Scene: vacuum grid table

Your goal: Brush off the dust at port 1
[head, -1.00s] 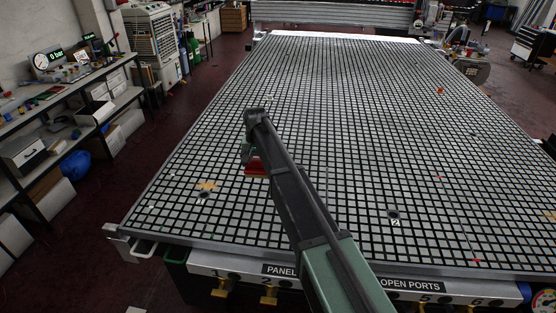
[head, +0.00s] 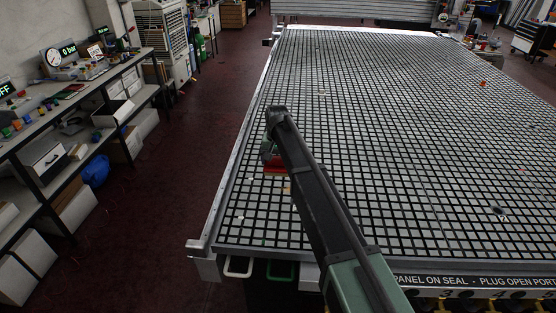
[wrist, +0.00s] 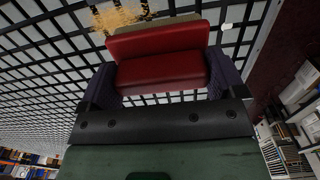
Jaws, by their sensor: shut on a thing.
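My gripper (wrist: 163,82) is shut on a red brush (wrist: 160,72), its dark purple fingers on either side of the red block. The brush's tan bristle edge (wrist: 160,38) shows on the far side, over the grid. A patch of tan dust (wrist: 116,18) lies on the grid just beyond the brush's left end in the wrist view. In the head view the red brush (head: 276,170) is under the end of my arm, near the table's front left. The dust there is mostly hidden behind my arm. I cannot make out port 1's hole; whether the bristles touch the grid is unclear.
The grid table (head: 360,110) is mostly clear. Another port hole (head: 498,210) is at the right. A small white piece (wrist: 228,27) lies by the table edge. A shelf bench (head: 70,110) stands left across open floor.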

